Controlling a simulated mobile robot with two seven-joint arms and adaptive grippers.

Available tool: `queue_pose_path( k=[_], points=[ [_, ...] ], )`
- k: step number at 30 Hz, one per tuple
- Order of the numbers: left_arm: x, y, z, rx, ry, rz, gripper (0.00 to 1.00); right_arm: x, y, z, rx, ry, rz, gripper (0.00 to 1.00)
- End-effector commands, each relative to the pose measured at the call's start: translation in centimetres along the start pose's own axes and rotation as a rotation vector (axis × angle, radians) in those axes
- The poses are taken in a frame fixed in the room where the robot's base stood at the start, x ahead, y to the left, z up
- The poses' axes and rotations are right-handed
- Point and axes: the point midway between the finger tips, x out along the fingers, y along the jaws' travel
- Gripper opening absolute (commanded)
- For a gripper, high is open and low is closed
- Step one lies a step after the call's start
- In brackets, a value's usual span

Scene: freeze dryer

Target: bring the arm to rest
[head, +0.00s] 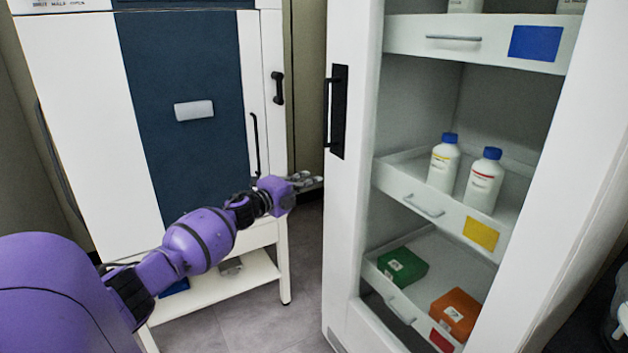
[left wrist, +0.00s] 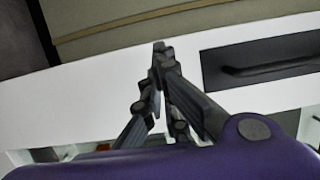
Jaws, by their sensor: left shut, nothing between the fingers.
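My left arm comes in from the left in the head view, purple with black joints. My left gripper (head: 307,181) is at its end, in front of the gap between the white freeze dryer (head: 75,110) and the open white cabinet (head: 352,215). The left wrist view shows its fingers (left wrist: 160,52) shut together with nothing between them. Behind the fingers is a white surface with a black handle plate (left wrist: 265,65) to the right. I cannot tell whether the fingers touch anything. My right gripper is not in view.
The cabinet's drawers hold two white bottles with blue caps (head: 444,163) (head: 484,180), a green box (head: 403,266) and an orange box (head: 455,313). The cabinet's black handle (head: 338,112) is close to my left gripper in the picture. Grey floor (head: 275,325) shows between the units.

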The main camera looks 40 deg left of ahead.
Motion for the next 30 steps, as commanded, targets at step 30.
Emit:
queue_pose_path(
  k=[30],
  points=[
    [-7.5, 6.7, 4.5, -0.103, -0.021, 0.094, 0.0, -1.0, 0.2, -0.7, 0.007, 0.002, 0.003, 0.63]
  ],
)
